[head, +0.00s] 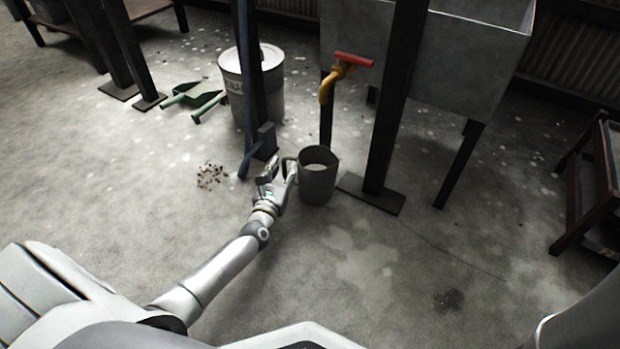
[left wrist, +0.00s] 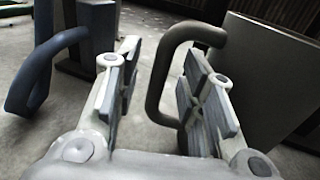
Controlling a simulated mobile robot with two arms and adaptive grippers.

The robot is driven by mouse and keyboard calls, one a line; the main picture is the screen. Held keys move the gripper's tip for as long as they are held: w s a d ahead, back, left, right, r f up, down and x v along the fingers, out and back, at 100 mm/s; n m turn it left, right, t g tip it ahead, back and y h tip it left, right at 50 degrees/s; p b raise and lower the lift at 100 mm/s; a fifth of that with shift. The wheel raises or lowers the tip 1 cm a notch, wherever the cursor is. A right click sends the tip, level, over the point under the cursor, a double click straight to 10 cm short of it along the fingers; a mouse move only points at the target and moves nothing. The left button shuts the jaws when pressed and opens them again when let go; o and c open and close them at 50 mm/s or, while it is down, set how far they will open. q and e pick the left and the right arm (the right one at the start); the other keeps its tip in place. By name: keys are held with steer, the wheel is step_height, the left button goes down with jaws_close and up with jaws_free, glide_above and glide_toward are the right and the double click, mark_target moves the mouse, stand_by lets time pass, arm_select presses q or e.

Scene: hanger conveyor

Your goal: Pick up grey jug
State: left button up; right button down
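The grey jug (head: 318,180) stands upright on the concrete floor in the middle of the head view, below a yellow tap. Its handle is on its left side. In the left wrist view the jug body (left wrist: 262,75) fills the right side. Its handle (left wrist: 165,75) shows between the two fingers. My left gripper (head: 278,172) is at the jug's left, by the handle. In the left wrist view my left gripper (left wrist: 155,95) is open, with a gap on the handle's left side. My right gripper is not in view.
A yellow tap with a red lever (head: 340,75) sticks out from a metal tank (head: 455,65). A dark post (head: 385,120) stands right of the jug. A blue post (head: 248,80) with a lever stands left of the jug, before a white bin (head: 268,95). Debris (head: 211,176) lies left; the front floor is clear.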

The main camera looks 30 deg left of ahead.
arm_select(q)
jaws_close()
steer(key=shift+r, duration=0.15)
steer(key=shift+r, duration=0.15)
